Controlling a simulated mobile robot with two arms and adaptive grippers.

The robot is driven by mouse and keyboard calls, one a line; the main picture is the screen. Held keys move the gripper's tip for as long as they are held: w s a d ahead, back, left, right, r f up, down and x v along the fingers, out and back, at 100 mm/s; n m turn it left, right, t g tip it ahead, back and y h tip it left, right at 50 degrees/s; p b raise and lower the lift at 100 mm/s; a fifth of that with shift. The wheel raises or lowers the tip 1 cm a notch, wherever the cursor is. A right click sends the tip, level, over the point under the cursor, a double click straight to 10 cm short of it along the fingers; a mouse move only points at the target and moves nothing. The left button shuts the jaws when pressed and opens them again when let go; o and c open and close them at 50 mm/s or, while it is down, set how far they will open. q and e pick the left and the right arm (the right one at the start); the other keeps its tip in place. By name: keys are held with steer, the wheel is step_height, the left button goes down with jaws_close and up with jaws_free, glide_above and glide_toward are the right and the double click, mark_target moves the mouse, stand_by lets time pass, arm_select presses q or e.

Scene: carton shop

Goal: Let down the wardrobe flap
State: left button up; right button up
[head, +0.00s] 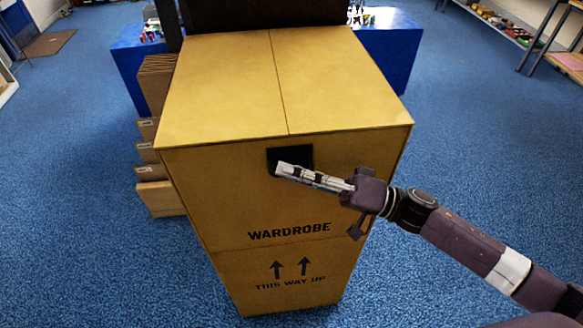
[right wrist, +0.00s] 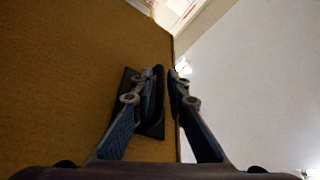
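The wardrobe carton (head: 220,190) is a tall tan box, upright, marked WARDROBE and THIS WAY UP. Its flap (head: 225,215), the upper front panel above a crosswise seam, stands up flush with the front. A black handle (head: 290,152) sits near the flap's top edge; in the right wrist view the handle (right wrist: 158,105) is a dark bar on a dark plate. My right gripper (head: 283,170) is at the handle. In the right wrist view the right gripper (right wrist: 165,75) has its fingers drawn close together, one each side of the bar. My left gripper is not in view.
Folded cardboard (head: 155,85) and stacked cartons (head: 147,150) stand close at the carton's left. Blue tables (head: 388,50) with small items are behind it. Shelving (head: 510,28) is at the far right. The blue carpet (head: 465,130) is clear on the right and in front.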

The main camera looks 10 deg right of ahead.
steer(key=shift+c, duration=1.3)
jaws_close()
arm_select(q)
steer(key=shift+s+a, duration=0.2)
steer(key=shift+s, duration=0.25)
arm_select(e)
steer(key=shift+s, duration=0.1)
arm_select(q)
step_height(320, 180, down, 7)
steer(key=b, duration=0.7)
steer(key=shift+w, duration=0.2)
arm_select(e)
steer(key=s+f+n+g+y, duration=0.1)
steer(key=s+f+n, duration=0.3)
steer(key=s, duration=0.6)
steer(key=s+f+n+g+y, duration=0.1)
steer(key=s+f+n, duration=0.4)
steer(key=s, duration=0.5)
steer(key=shift+s+g+y, duration=0.3)
steer(key=shift+s+g, duration=0.1)
steer(key=shift+g, duration=0.2)
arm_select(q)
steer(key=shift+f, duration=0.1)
arm_select(e)
steer(key=shift+f, duration=0.1)
steer(key=shift+o, duration=1.3)
jaws_free()
